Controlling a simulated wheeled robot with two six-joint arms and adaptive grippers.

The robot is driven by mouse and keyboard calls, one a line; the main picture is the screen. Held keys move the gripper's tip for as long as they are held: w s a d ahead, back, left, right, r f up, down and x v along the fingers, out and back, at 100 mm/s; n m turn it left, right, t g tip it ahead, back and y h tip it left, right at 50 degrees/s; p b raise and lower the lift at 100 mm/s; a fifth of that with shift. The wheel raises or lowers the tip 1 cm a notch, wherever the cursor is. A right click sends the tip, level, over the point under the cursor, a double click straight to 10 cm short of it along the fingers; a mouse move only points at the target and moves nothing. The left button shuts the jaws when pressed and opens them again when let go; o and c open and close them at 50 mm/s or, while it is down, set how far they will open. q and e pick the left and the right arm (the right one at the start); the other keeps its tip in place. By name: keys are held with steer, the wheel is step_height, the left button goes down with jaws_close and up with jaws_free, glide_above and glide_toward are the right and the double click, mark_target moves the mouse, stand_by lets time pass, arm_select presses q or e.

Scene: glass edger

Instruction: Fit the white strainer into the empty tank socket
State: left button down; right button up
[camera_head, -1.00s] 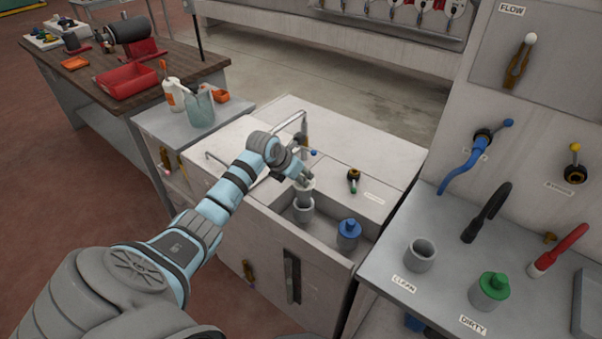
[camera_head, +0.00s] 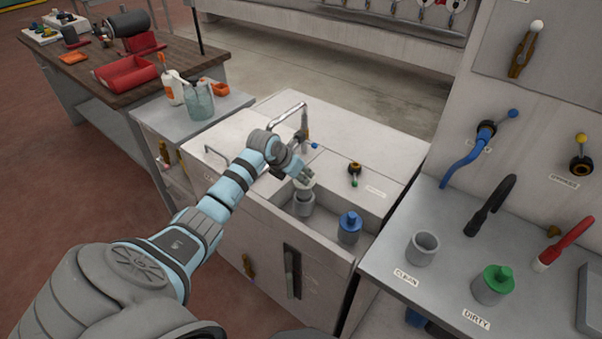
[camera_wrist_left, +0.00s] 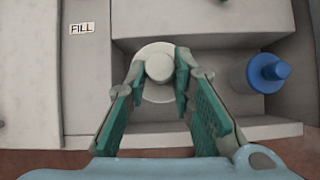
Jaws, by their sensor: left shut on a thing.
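My left gripper (camera_head: 303,179) is shut on the white strainer (camera_wrist_left: 159,68), with one finger on each side of its round knob in the left wrist view. The strainer's pale disc (camera_wrist_left: 157,92) shows below the knob. In the head view the strainer (camera_head: 303,187) is at the top of the grey tank socket (camera_head: 303,206). The gripper partly covers it, so I cannot tell how deep it sits. A second socket holds a blue-topped strainer (camera_head: 349,226), to the right; it also shows in the left wrist view (camera_wrist_left: 266,72). My right gripper is not in view.
The tank's front wall (camera_head: 300,237) and a faucet (camera_head: 290,116) stand close to my left arm. On the right counter are an empty grey holder (camera_head: 422,250) by the CLEAN label and a green-topped strainer (camera_head: 493,284) by the DIRTY label.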

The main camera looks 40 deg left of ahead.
mark_target(297, 186)
arm_select(q)
steer(key=shift+f+b, duration=0.3)
steer(key=shift+f, duration=0.05)
stand_by(0.5)
steer(key=shift+f+b, duration=2.4)
steer(key=shift+f, duration=0.55)
steer(key=c, duration=1.3)
jaws_free()
steer(key=shift+s+r, duration=0.1)
steer(key=shift+r, duration=0.05)
steer(key=v, duration=1.1)
steer(key=shift+s+r, duration=0.25)
steer(key=shift+r, duration=0.1)
